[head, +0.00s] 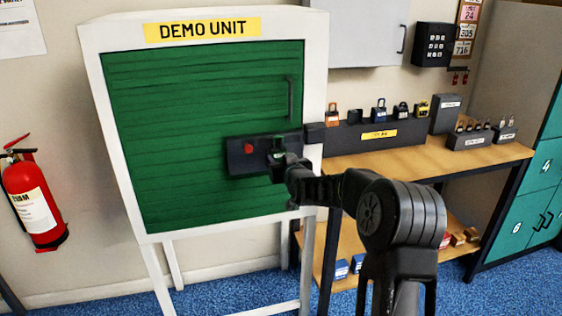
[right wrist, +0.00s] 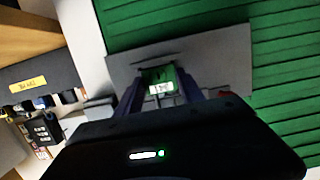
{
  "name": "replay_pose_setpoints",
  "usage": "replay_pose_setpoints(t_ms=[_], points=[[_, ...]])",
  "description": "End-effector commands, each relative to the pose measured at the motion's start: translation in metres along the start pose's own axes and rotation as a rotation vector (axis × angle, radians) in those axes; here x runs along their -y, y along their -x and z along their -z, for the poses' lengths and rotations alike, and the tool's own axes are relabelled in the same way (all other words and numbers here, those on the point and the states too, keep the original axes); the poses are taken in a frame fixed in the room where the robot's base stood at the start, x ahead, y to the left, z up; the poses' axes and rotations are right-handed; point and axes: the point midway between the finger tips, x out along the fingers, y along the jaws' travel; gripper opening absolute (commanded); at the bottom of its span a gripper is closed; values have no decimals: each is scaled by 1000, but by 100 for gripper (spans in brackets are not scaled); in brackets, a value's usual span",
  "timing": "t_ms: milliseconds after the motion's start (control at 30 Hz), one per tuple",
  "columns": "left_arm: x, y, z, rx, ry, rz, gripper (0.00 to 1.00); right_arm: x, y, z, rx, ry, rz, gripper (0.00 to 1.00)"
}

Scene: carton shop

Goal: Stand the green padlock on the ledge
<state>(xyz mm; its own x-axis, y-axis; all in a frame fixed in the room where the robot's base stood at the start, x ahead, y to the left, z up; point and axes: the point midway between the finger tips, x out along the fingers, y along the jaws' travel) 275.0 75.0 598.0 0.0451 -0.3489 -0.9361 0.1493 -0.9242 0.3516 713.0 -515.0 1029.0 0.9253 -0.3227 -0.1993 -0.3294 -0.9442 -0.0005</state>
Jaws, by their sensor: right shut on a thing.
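My right gripper (head: 279,153) is in front of the grey latch plate (head: 240,158) on the green demo unit door. In the right wrist view its fingers (right wrist: 160,95) are shut on the green padlock (right wrist: 160,79), which has a pale label. The padlock is right at the plate; I cannot tell whether its shackle is through anything. In the head view the gripper mostly hides it. A dark grey ledge (head: 342,140) with a yellow label stands on the bench to the right, with several padlocks standing in a row on it. My left gripper is not in view.
A red knob (head: 248,148) is on the plate. The white frame (head: 313,70) edges the door. Grey boxes (head: 475,141) stand right of the ledge on the wooden bench (head: 400,158). A black key box (head: 433,45) hangs above. The bench front is clear.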

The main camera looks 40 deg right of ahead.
Motion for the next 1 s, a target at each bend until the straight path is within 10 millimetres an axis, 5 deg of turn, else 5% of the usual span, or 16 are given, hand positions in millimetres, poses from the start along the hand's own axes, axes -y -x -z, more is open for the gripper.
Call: replay_pose_setpoints(t_ms=[633,667,1000], points=[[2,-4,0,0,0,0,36,0,0,0,-3,0,0,10],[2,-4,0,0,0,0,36,0,0,0,-3,0,0,48],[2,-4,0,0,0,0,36,0,0,-1,-1,0,0,71]])
